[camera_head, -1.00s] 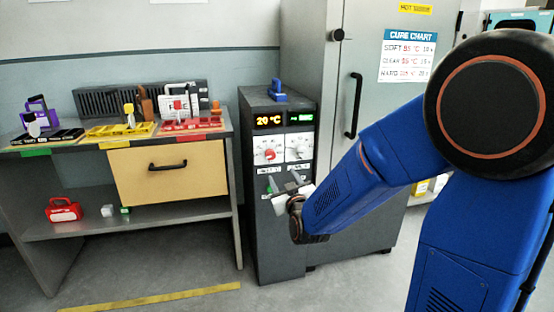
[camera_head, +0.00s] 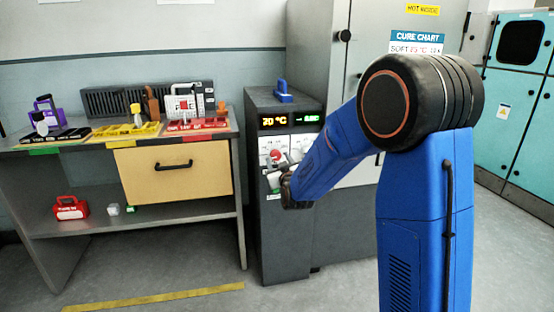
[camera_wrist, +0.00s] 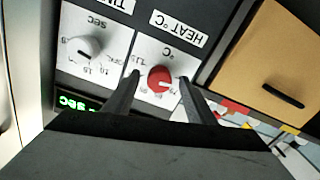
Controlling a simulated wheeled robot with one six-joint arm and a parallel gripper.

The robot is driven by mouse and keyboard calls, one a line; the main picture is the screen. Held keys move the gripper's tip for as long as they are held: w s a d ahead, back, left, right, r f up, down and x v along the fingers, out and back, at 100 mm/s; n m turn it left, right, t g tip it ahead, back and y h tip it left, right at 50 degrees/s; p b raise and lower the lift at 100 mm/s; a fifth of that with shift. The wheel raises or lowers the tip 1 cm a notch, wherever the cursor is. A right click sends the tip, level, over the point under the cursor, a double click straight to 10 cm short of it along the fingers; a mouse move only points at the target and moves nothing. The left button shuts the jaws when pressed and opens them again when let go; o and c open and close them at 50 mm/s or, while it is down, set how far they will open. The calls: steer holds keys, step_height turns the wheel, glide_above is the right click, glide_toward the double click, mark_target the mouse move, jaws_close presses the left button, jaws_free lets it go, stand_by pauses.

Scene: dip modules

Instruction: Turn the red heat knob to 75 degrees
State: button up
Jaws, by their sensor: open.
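The red heat knob (camera_wrist: 160,79) sits on a white dial plate under the label HEAT °C in the wrist view, which shows the panel upside down. My gripper (camera_wrist: 159,84) is open, with one finger on each side of the knob; I cannot tell whether either touches it. In the head view, the knob (camera_head: 277,154) shows on the dark oven control cabinet (camera_head: 283,240), with my gripper (camera_head: 279,171) just below and in front of it. The orange temperature display (camera_head: 272,122) is lit; its first digit is hard to read.
A workbench (camera_head: 130,223) with coloured trays and a tan drawer (camera_head: 174,172) stands left of the cabinet. A blue handle (camera_head: 283,92) sits on the cabinet top.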

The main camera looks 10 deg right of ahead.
steer(key=shift+w, duration=1.25)
steer(key=shift+c, duration=0.3)
steer(key=c, duration=1)
steer(key=shift+m, duration=0.4)
steer(key=m, duration=0.2)
steer(key=shift+m, duration=0.4)
steer(key=shift+a+m, duration=0.15)
steer(key=shift+m, duration=1.95)
